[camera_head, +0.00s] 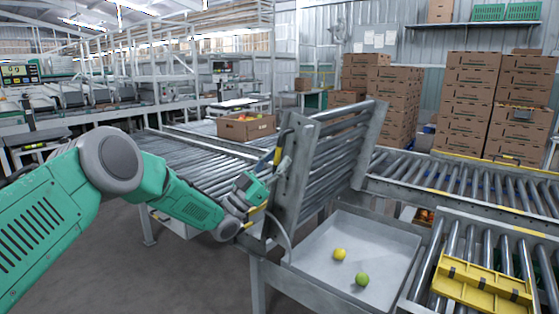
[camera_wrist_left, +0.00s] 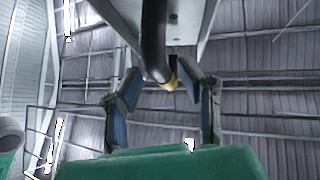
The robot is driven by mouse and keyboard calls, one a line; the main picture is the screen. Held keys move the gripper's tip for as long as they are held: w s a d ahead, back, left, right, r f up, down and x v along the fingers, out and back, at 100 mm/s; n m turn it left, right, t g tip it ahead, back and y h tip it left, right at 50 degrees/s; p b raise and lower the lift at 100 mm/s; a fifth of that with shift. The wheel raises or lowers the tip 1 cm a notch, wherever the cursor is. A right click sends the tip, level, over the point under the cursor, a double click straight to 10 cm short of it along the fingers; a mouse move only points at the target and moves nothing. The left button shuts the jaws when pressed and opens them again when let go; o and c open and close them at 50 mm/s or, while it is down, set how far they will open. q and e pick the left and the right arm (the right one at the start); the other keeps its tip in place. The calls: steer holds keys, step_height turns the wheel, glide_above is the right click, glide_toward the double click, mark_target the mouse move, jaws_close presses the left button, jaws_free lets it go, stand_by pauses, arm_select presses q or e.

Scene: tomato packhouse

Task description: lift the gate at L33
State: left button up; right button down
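The gate (camera_head: 335,150), a section of steel rollers between side plates, stands steeply tilted up between two conveyor runs. A dark bar handle with yellow parts (camera_head: 277,155) runs along its left side plate. My left gripper (camera_head: 262,188) is at this handle, beside the plate. In the left wrist view, the two fingers (camera_wrist_left: 158,72) bend inward on either side of the dark handle (camera_wrist_left: 154,40), whose lower end is yellow. No L33 label is readable. My right gripper is not in view.
A metal tray (camera_head: 320,255) holding a yellow and a green fruit lies right of the gate's foot. A yellow rack (camera_head: 483,283) lies on rollers at the lower right. An open carton (camera_head: 246,127) stands behind the gate. Stacked cartons (camera_head: 470,105) fill the back right.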

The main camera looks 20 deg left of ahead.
arm_select(q)
steer(key=shift+w+d+r, duration=0.1)
steer(key=shift+d+r, duration=0.1)
steer(key=shift+d, duration=0.2)
steer(key=shift+f, duration=0.1)
steer(key=v, duration=1.2)
steer(key=shift+a, duration=0.15)
steer(key=shift+w, duration=0.1)
